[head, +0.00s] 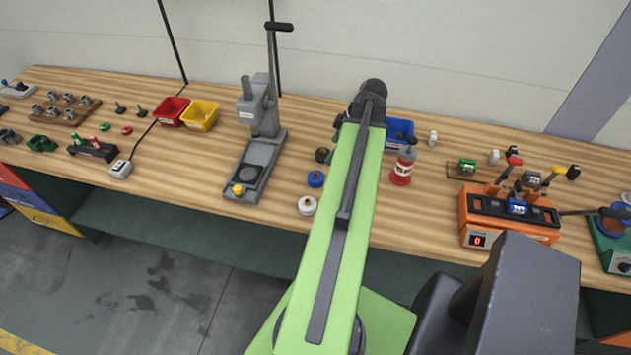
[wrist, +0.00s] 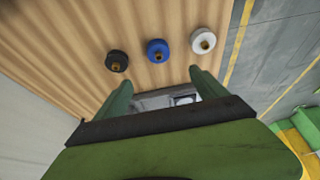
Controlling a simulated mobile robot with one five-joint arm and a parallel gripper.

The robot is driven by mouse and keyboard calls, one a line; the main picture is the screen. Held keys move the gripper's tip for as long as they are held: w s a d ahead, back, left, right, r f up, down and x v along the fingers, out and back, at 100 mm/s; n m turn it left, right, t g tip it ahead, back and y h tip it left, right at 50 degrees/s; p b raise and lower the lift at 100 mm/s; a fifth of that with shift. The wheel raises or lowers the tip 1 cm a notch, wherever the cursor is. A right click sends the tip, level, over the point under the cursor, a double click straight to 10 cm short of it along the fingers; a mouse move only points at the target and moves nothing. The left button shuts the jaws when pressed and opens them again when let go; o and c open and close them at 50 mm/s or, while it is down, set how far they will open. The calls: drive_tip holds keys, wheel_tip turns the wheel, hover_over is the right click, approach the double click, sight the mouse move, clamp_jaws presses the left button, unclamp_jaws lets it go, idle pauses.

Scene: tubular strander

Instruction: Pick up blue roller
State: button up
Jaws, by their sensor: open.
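The blue roller (head: 315,179) lies on the wooden bench between a black roller and a white roller, just left of my green arm in the head view. In the wrist view the blue roller (wrist: 158,50) has a brass-coloured centre and sits in the middle of the row of three. My gripper (wrist: 160,85) shows its two green fingers apart, with nothing held between them. The blue roller is beyond the fingertips, apart from them. In the head view the gripper's fingers are hidden at the far end of my arm.
The black roller (wrist: 117,61) and white roller (wrist: 203,40) flank the blue one closely. A grey press (head: 262,150) stands to the left. The orange device (head: 508,215) is farther right.

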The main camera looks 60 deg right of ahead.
drive_tip(key=b, duration=0.9)
approach(316, 174)
drive_tip(key=x, duration=0.5)
drive_tip(key=shift+a, duration=0.1)
drive_tip(key=b+x, duration=0.5)
drive_tip(key=shift+f, duration=0.25)
drive_tip(key=shift+r, duration=0.2)
drive_tip(key=shift+c, duration=0.3)
clamp_jaws()
